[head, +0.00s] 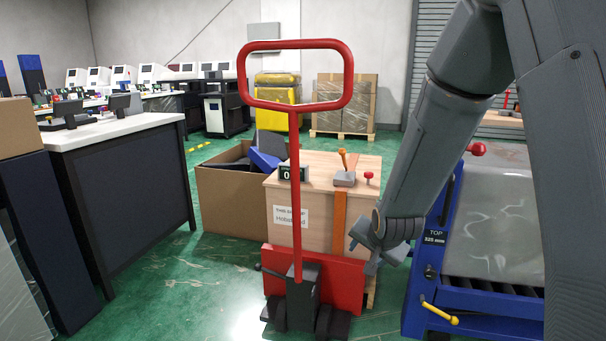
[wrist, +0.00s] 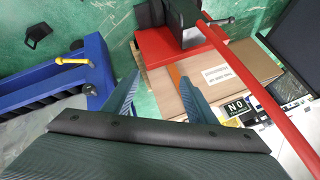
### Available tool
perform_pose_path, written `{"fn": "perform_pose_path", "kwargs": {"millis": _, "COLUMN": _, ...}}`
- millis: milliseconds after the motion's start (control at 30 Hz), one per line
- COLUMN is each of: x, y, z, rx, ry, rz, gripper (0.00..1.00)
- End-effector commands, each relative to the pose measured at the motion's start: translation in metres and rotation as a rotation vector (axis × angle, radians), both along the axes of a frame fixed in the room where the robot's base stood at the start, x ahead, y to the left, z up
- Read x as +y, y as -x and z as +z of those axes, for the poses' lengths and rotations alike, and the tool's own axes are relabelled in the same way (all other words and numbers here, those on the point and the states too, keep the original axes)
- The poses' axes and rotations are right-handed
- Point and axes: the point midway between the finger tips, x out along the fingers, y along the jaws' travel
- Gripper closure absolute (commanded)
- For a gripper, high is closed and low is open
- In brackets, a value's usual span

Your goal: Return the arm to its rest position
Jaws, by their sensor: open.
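My arm comes down from the upper right of the head view, bent, with its end low in front of the wooden crate's right side. My gripper (head: 362,256) points down and to the left there. In the wrist view its two blue-grey fingers (wrist: 158,92) stand apart with nothing between them. The wooden crate (head: 328,222) has a paper label, an orange strap and a small lever unit on top. A red hand pallet truck (head: 296,190) stands in front of it, its tall handle upright. The gap between gripper and crate is hard to judge.
A blue lift table (head: 480,297) carrying a grey wrapped load stands close to the right of my gripper. An open cardboard box (head: 228,195) is left of the crate. A dark workbench (head: 128,190) stands at left. Green floor (head: 185,295) is free between bench and truck.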

Motion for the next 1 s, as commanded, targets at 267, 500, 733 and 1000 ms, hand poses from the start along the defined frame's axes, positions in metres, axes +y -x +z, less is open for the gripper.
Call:
{"fn": "perform_pose_path", "kwargs": {"millis": 267, "x": 0.054, "y": 0.115, "z": 0.053, "rx": 0.239, "ry": 0.146, "rz": 0.329, "gripper": 0.48}}
{"fn": "perform_pose_path", "kwargs": {"millis": 500, "x": 0.075, "y": 0.219, "z": 0.082, "rx": 0.416, "ry": 0.233, "rz": 0.605, "gripper": 0.48}}
{"fn": "perform_pose_path", "kwargs": {"millis": 733, "x": 0.078, "y": 0.281, "z": 0.098, "rx": 0.513, "ry": 0.271, "rz": 0.774, "gripper": 0.48}}
{"fn": "perform_pose_path", "kwargs": {"millis": 1000, "x": 0.074, "y": 0.337, "z": 0.112, "rx": 0.596, "ry": 0.297, "rz": 0.924, "gripper": 0.48}}
